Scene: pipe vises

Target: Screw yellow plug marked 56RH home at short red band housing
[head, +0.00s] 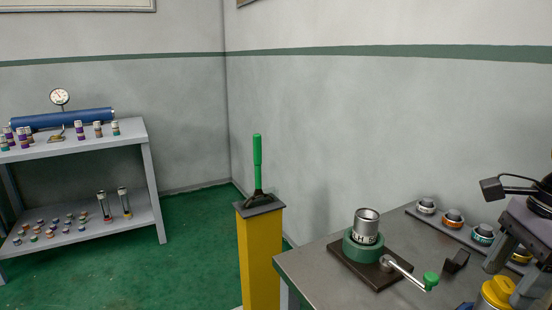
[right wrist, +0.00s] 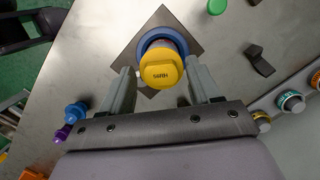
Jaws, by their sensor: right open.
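The yellow plug (right wrist: 161,71) has dark lettering that reads upside down as 56RH in the right wrist view. It sits over a housing held in a blue ring vise (right wrist: 146,43) on a dark plate. The housing is mostly hidden behind the plug, so its band cannot be read clearly. My right gripper (right wrist: 160,76) is open, with one finger on each side of the plug and visible gaps between. In the head view, the plug (head: 497,291) is at the lower right, below my right gripper (head: 513,272). My left gripper is not in view.
A green vise (head: 361,250) holds a grey metal housing (head: 366,226); its crank ends in a green knob (head: 431,280). A rail (head: 455,232) with several coloured-ring fittings runs along the back. A yellow post (head: 258,255) stands left of the table. A grey shelf (head: 145,150) is farther left.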

